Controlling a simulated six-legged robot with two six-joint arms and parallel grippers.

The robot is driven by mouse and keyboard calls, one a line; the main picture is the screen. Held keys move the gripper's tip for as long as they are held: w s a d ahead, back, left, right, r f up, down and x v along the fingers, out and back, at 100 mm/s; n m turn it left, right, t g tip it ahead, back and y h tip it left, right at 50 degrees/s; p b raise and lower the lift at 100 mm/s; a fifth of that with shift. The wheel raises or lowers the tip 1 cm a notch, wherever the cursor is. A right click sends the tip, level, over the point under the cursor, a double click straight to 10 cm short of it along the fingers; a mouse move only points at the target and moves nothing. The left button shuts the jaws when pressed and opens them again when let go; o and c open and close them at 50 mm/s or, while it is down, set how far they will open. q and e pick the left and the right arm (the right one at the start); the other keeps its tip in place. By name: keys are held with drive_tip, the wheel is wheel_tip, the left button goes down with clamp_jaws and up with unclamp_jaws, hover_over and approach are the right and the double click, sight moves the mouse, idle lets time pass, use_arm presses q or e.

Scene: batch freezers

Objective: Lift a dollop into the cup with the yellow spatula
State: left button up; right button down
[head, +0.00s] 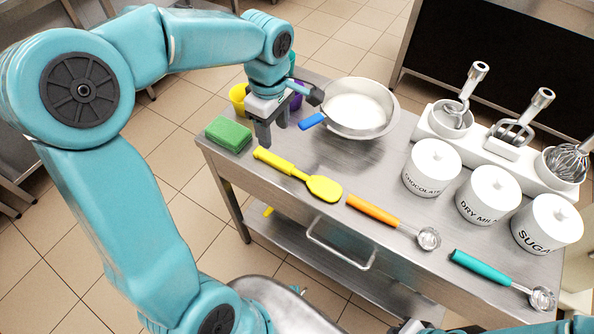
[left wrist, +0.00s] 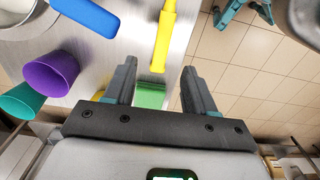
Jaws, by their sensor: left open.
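The yellow spatula (head: 323,188) lies flat on the steel cart, its handle toward the sponge. Its handle (left wrist: 164,38) also shows in the left wrist view, just beyond the fingertips. My left gripper (head: 271,140) is open and empty, pointing down near the handle's end, apart from it. A steel bowl (head: 388,118) with white contents and a blue handle stands behind. A yellow cup (head: 238,95) and a purple cup (head: 297,100) stand near the gripper, partly hidden. The purple cup (left wrist: 52,72) and a teal cup (left wrist: 20,101) show in the left wrist view. My right gripper is not visible.
A green sponge (head: 229,134) lies at the cart's left edge. An orange-handled scoop (head: 375,211) and a teal-handled scoop (head: 487,268) lie along the front. White lidded canisters (head: 431,170) and a rack of mixer attachments (head: 505,147) fill the right side.

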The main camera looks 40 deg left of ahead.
sight(277, 160)
use_arm(q)
drive_tip(key=f, duration=0.9)
drive_tip(key=shift+s+d+f+b, duration=0.15)
drive_tip(key=shift+d+f+b, duration=0.1)
drive_tip(key=shift+f+b, duration=0.1)
drive_tip(key=shift+s, duration=0.1)
clamp_jaws()
